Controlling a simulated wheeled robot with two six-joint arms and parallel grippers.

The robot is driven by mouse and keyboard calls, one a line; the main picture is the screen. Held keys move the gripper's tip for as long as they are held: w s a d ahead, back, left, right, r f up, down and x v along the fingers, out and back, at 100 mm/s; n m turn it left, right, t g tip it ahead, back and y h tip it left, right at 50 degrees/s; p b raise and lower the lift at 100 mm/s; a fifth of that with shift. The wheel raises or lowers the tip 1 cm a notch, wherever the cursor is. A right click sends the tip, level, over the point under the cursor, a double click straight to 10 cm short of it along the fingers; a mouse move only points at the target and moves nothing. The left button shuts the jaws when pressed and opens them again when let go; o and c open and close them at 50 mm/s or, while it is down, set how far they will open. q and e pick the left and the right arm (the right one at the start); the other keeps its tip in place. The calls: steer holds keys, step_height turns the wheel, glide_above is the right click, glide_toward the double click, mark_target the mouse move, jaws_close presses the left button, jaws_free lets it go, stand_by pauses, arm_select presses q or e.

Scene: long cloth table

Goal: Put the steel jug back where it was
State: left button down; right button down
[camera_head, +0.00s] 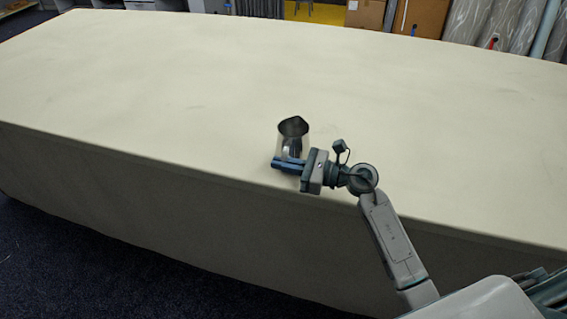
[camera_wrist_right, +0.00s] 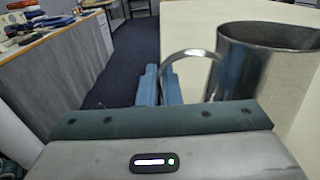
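The steel jug (camera_head: 293,137) is upright near the front edge of the long cloth table, its dark open mouth facing up. My right gripper (camera_head: 285,163) is at the jug's near side, by the handle. In the right wrist view the jug (camera_wrist_right: 240,68) stands at the right, and its looped handle runs down between the blue fingers of my right gripper (camera_wrist_right: 160,88). The fingers are close together on the handle. The jug's base is hidden, so I cannot tell whether it touches the cloth. My left gripper is not in view.
The cream cloth table (camera_head: 180,80) is otherwise bare, with wide free room to the left, behind and right of the jug. Cardboard boxes (camera_head: 420,17) and grey rolls stand on the floor beyond it. A cluttered counter (camera_wrist_right: 55,70) shows in the right wrist view.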

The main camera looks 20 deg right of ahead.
steer(key=shift+f, duration=0.5)
steer(key=shift+f, duration=0.15)
steer(key=c, duration=1.6)
jaws_free()
